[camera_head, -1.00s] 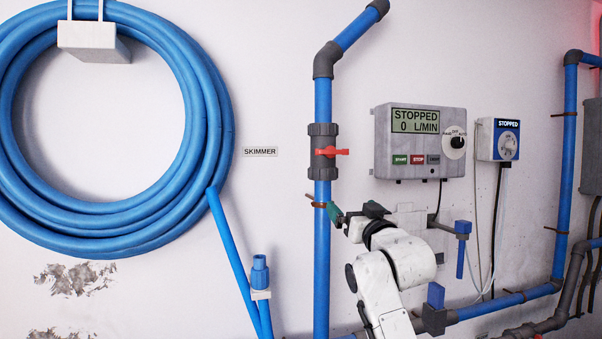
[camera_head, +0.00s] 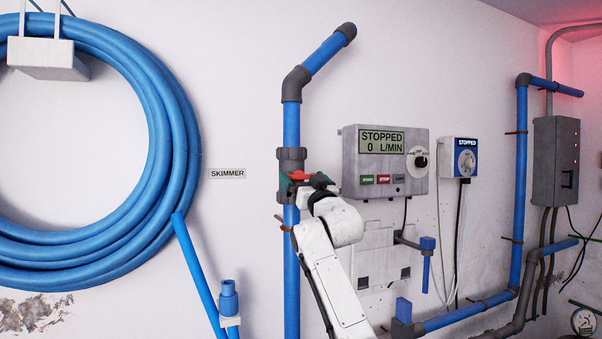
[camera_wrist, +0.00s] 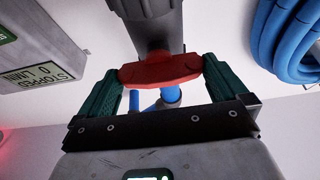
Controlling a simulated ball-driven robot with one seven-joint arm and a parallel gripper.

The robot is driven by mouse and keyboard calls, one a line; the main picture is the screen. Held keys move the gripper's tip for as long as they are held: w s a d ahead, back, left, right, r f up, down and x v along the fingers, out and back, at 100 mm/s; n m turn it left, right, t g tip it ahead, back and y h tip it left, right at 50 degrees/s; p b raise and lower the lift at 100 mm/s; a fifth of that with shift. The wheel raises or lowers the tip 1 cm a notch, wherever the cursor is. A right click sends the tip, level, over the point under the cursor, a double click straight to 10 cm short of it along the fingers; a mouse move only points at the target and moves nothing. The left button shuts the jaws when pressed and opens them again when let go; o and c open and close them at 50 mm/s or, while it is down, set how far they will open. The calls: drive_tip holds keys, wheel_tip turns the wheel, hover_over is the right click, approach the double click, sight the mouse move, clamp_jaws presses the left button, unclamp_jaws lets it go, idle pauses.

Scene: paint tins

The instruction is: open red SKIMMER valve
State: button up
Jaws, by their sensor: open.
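The red SKIMMER valve handle (camera_wrist: 160,69) lies crosswise to the pipe in the wrist view, between the two green fingers of my gripper (camera_wrist: 163,78). The fingers are open, one near each end of the handle; I cannot tell whether they touch it. In the head view my gripper (camera_head: 303,184) is at the grey valve body (camera_head: 291,158), and only a bit of the red handle (camera_head: 299,175) shows. The valve sits on an upright blue pipe (camera_head: 291,125). The SKIMMER label (camera_head: 227,173) is on the wall to its left.
A flow panel (camera_head: 385,160) reading STOPPED, 0 L/MIN is close right of the valve. A blue and white controller (camera_head: 459,157) also reads STOPPED. A big blue hose coil (camera_head: 170,130) hangs at left.

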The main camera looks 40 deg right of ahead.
drive_tip(key=shift+x, duration=0.95)
drive_tip(key=c, duration=0.6)
